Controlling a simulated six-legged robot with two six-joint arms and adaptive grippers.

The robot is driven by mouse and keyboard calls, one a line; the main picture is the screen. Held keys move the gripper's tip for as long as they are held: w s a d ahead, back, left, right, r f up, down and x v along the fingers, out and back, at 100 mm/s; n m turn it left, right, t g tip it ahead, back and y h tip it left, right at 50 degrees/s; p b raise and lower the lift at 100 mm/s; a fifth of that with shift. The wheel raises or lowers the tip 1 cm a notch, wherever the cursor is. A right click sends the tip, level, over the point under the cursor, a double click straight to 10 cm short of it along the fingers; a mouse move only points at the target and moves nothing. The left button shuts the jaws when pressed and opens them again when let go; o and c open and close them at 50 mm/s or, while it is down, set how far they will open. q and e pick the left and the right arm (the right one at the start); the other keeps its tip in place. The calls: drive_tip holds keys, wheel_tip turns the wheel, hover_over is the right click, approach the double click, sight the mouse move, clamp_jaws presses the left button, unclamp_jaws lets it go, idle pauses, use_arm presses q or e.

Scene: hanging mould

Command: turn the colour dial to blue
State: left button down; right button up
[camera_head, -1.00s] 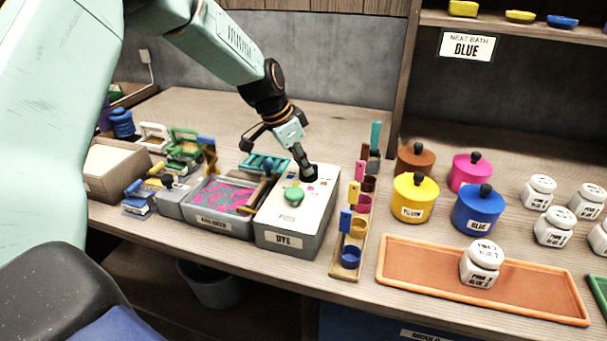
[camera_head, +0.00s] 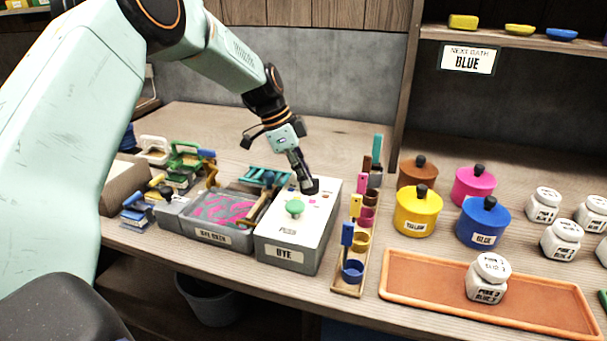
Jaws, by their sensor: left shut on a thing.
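The grey dye box (camera_head: 286,255) has a white top and a "DYE" label on its front. The black colour dial (camera_head: 311,187) stands near the back of the top, with small coloured marks around its base. My left gripper (camera_head: 305,180) reaches down from the upper left and is shut on the dial. The fingers hide part of the dial, and I cannot tell which colour it points to. A green push button (camera_head: 295,207) is in front of the dial, apart from the gripper. A sign (camera_head: 467,59) on the shelf reads "NEXT BATH BLUE". My right gripper is not in view.
A grey tray (camera_head: 203,234) with pink pattern adjoins the box on the left. A wooden rack (camera_head: 349,288) with coloured cups stands close on the right. Beyond it are lidded pots, white jars and an orange tray (camera_head: 435,290).

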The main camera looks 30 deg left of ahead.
use_arm(q)
drive_tip(key=c, duration=1.4)
unclamp_jaws()
drive_tip(key=shift+o, duration=0.2)
drive_tip(key=v, duration=1.2)
